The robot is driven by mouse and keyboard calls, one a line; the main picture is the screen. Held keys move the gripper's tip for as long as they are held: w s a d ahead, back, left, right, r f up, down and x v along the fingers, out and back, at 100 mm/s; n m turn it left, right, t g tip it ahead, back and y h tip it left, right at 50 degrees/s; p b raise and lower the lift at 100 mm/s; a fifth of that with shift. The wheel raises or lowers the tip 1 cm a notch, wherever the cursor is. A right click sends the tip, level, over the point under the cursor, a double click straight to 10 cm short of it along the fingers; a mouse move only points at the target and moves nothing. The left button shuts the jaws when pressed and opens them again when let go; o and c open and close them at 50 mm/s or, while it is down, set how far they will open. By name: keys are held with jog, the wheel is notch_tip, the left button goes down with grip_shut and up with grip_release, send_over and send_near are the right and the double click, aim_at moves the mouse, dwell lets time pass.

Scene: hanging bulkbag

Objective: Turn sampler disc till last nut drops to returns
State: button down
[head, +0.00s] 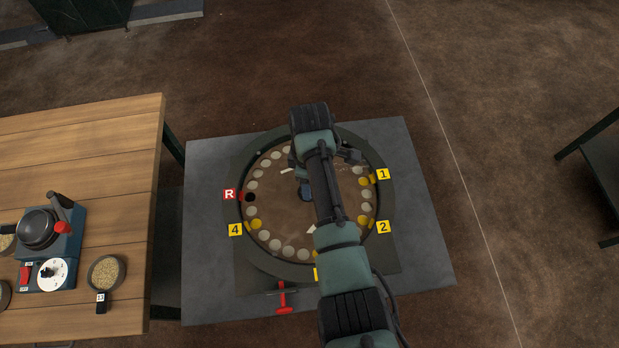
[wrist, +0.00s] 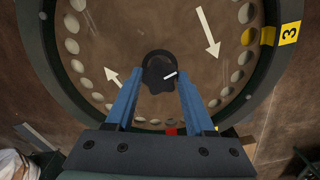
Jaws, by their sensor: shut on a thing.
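The sampler disc (head: 285,215) is brown, with a ring of pale round pockets and white arrows, inside a dark round rim. A black knob (wrist: 160,72) with a white mark sits at its centre. My gripper (wrist: 161,80) has its blue fingers closed on either side of the knob. In the head view my arm covers part of the disc. The red returns label R (head: 229,194) is at the left, beside a black hole (head: 250,197). Yellow labels 1 (head: 383,174), 2 (head: 383,227) and 4 (head: 235,229) mark yellow spots. I cannot make out a nut.
A red handle (head: 282,297) sticks out at the front of the grey base plate (head: 210,290). A wooden table (head: 90,135) at the left bears a blue device (head: 65,245) and a bowl of grain (head: 107,270). A dark bench (head: 600,160) stands at the far right.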

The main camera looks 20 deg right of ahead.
jog(key=shift+r, duration=0.1)
jog(key=shift+c, duration=1.3)
grip_release()
notch_tip(320, 180, up, 13)
